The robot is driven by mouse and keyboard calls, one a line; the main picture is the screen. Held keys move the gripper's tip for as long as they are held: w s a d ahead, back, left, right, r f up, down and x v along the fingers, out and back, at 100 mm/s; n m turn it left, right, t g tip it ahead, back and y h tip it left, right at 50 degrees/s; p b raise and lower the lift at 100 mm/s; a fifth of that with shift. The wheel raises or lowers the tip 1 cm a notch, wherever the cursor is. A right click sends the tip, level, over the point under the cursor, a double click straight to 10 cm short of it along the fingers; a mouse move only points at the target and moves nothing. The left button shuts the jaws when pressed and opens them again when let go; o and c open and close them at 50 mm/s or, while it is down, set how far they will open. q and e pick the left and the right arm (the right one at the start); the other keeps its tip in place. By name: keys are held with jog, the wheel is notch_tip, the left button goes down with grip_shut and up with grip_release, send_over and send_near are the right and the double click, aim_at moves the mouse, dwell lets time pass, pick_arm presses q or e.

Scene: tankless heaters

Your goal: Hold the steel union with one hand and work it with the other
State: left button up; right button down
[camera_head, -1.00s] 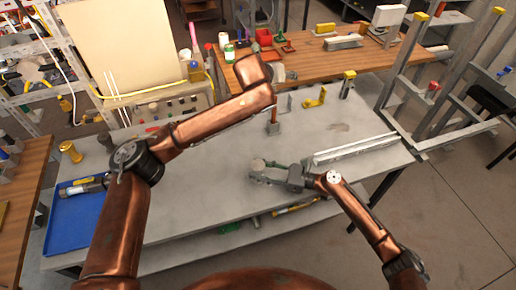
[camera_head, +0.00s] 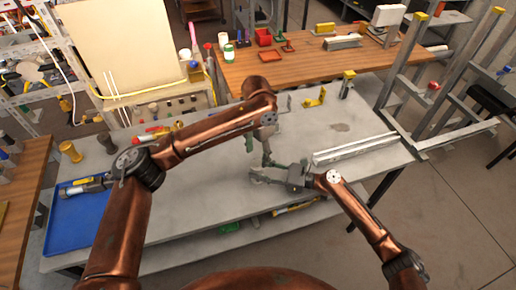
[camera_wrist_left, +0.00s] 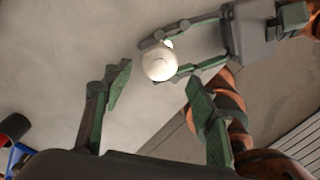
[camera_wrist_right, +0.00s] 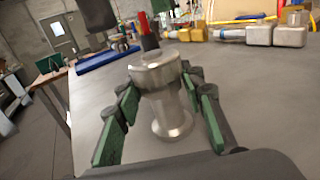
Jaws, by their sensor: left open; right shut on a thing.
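The steel union (camera_wrist_right: 160,78) is a shiny flanged metal piece that stands upright between the green finger pads of my right gripper (camera_wrist_right: 163,105). My right gripper is shut on it. In the left wrist view the union (camera_wrist_left: 159,64) shows end-on as a pale round disc in the right fingers. My left gripper (camera_wrist_left: 158,97) is open and empty, its fingertips spread near the union and apart from it. In the head view my left gripper (camera_head: 267,158) hangs just beyond my right gripper (camera_head: 270,177). I cannot tell whether the union touches the table.
The grey workbench (camera_head: 200,210) is mostly clear around the grippers. A blue tray (camera_head: 70,232) lies at its left end and a light metal rail (camera_head: 355,149) at its right. A yellow bracket (camera_head: 316,98) stands at the back. A wooden bench (camera_head: 300,65) is beyond.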

aim_at(257, 164)
pick_arm(q)
jog(key=shift+f, duration=2.75)
jog(key=shift+c, duration=0.2)
jog(key=c, duration=1.2)
jog(key=shift+o, duration=0.2)
jog(key=n, duration=0.4)
jog(key=shift+w+a, duration=0.15)
jog(key=o, duration=1.3)
